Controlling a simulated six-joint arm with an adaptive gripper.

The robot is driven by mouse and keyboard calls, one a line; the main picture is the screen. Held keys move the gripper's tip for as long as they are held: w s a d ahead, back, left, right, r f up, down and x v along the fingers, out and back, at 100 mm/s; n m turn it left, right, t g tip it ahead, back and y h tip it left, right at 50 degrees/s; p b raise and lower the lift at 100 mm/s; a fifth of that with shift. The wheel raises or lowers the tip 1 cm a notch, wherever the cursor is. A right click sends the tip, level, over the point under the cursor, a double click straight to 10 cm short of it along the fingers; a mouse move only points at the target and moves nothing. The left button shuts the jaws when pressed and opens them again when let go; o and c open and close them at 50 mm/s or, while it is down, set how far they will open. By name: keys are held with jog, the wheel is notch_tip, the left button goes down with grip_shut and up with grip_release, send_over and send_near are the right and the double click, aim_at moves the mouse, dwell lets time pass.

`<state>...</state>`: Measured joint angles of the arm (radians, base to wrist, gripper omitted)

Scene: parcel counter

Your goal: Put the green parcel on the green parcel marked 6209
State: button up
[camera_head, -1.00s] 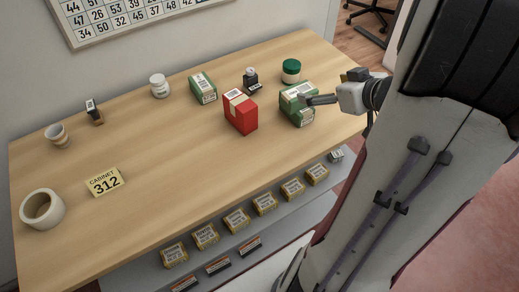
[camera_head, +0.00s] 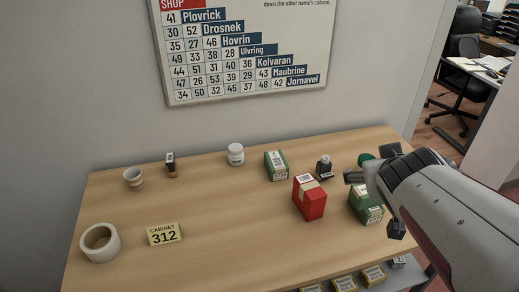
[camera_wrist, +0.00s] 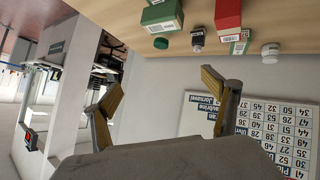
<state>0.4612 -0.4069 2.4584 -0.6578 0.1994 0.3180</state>
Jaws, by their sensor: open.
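One green parcel (camera_head: 276,165) with a white label stands toward the back of the counter, right of centre. Another green parcel (camera_head: 367,208) stands nearer the front right, partly hidden by my arm. The label numbers are too small to read. My gripper (camera_head: 372,180) is open and empty, above and in front of the front-right parcel in the head view. In the wrist view my gripper's two fingers (camera_wrist: 163,88) are spread with nothing between them. That view also shows the front-right green parcel (camera_wrist: 162,16) and part of the other green parcel (camera_wrist: 240,44).
A red box (camera_head: 309,198) stands between the green parcels, with an ink bottle (camera_head: 324,168) behind it. A green-lidded jar (camera_head: 366,159) is partly hidden by my gripper. A white jar (camera_head: 236,155), tape roll (camera_head: 100,243) and cabinet sign (camera_head: 164,234) lie further left.

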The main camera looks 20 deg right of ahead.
jog(key=s+a+f+n+g+y, duration=0.1)
jog(key=s+a+f+y, duration=0.1)
jog(key=s+a, duration=0.4)
jog(key=s+a+f+n+g+y, duration=0.1)
jog(key=s+a+y, duration=0.3)
jog(key=a, duration=1.1)
jog(key=s+f+g, duration=0.1)
jog(key=s, duration=0.1)
jog(key=shift+s, duration=0.4)
